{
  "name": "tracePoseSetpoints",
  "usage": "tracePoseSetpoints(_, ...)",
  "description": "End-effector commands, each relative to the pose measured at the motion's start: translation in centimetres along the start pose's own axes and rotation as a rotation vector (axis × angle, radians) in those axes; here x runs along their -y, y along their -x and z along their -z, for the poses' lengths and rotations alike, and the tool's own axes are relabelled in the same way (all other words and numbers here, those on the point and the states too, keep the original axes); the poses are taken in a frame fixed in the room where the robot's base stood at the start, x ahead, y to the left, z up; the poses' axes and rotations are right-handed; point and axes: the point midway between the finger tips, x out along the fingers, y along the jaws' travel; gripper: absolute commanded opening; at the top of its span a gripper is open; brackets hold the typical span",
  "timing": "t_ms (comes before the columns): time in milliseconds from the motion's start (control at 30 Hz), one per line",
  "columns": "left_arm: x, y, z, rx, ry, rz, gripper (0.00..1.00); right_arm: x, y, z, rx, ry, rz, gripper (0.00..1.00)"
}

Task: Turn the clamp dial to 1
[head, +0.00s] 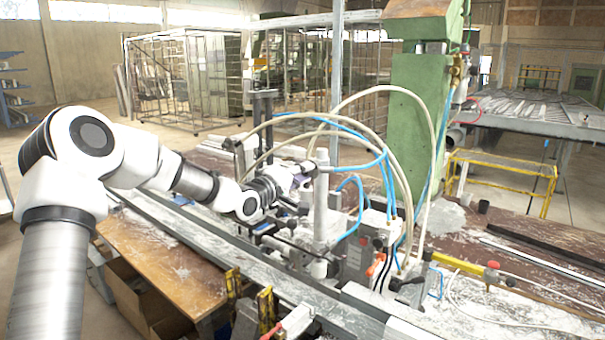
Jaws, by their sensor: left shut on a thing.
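My left gripper (299,188) reaches in from the left to the clamp unit in the middle of the bench, beside an upright pale cylinder (321,215). It is shut on a small part there, which appears to be the clamp dial. The gripper and my wrist largely hide the dial, and its marks and setting are too small to read. My right gripper is not in view.
Pale and blue hoses (383,150) arch over the clamp unit, close to my gripper. A green machine column (420,110) stands behind. A long metal rail (205,245) runs along the bench front.

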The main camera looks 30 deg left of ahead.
Motion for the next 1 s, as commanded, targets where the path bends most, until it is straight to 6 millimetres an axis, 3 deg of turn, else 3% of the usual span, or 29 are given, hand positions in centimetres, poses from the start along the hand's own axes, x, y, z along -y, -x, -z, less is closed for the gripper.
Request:
tracePoseSetpoints(533,-0.09,-0.01,0.08,-0.002,0.029,-0.002,0.00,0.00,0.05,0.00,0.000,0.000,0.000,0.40)
tracePoseSetpoints(567,-0.09,-0.01,0.08,-0.002,0.029,-0.002,0.36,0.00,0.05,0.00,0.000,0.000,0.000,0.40)
tracePoseSetpoints(600,-0.08,0.00,0.08,-0.002,0.029,-0.002,0.50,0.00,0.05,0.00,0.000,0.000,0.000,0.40)
tracePoseSetpoints(900,-0.03,0.08,0.05,-0.001,0.029,-0.001,0.51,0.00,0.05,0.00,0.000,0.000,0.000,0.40)
tracePoseSetpoints(1000,-0.06,0.92,0.13,-0.002,0.031,-0.001,0.51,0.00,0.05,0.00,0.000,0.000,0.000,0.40)
